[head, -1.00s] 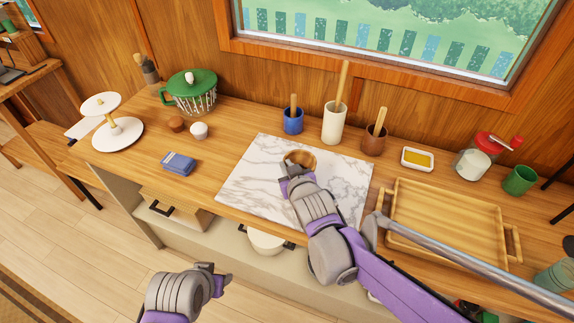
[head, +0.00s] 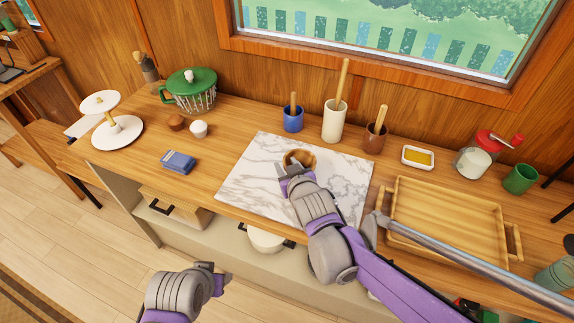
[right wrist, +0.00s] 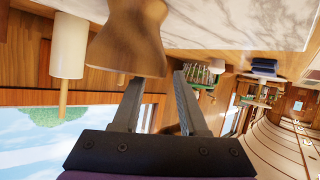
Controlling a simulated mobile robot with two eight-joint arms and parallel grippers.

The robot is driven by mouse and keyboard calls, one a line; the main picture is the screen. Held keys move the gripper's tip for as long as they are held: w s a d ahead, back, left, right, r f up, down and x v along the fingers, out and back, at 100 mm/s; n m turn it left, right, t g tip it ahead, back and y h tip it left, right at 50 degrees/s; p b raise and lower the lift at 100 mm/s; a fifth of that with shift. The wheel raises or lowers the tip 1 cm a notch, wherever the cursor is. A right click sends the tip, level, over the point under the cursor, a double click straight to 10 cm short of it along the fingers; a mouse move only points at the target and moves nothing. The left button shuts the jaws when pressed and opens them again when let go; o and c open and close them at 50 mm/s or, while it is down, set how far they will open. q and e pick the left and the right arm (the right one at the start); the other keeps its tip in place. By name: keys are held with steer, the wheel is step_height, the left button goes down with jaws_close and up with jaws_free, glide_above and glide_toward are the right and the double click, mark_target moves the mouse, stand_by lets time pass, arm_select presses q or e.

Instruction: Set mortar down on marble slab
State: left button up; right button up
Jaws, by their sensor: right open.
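The mortar (head: 302,156), a brown wooden bowl, stands on the marble slab (head: 250,172), near the middle of its back half. The slab is white with grey veins. In the right wrist view, which is upside down, the mortar (right wrist: 130,38) is a flared wooden shape with its foot at the slab (right wrist: 235,22). My right gripper (head: 290,169) is open at the front left of the mortar. Its spread fingers (right wrist: 158,80) show close to the mortar rim with nothing held between them. My left gripper (head: 217,278) hangs in front of the counter, its jaw gap unclear.
Behind the slab stand a blue pot (head: 293,119), a cream holder (head: 333,122) and a brown cup (head: 375,138), each with a handle sticking out. A wooden tray (head: 445,255) lies at right. A blue cloth-like stack (head: 178,161) lies left of the slab.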

steer(key=p+v, duration=0.1)
steer(key=v, duration=0.9)
steer(key=shift+s+d+r, duration=0.15)
steer(key=shift+s+d, duration=0.05)
steer(key=shift+s, duration=0.15)
jaws_close()
stand_by(1.0)
stand_by(0.5)
steer(key=s+d+f+m+g+h+p, duration=0.1)
steer(key=s+d+f+m+g+h, duration=0.1)
steer(key=s+d, duration=0.6)
steer(key=s+d+f+m+g+h+p, duration=0.1)
steer(key=s+d+f+m+g+h, duration=0.1)
steer(key=s+d+f+g, duration=0.3)
steer(key=s+d+m, duration=0.1)
steer(key=s+d, duration=0.3)
steer(key=shift+d+f+p, duration=0.35)
steer(key=shift+f, duration=0.05)
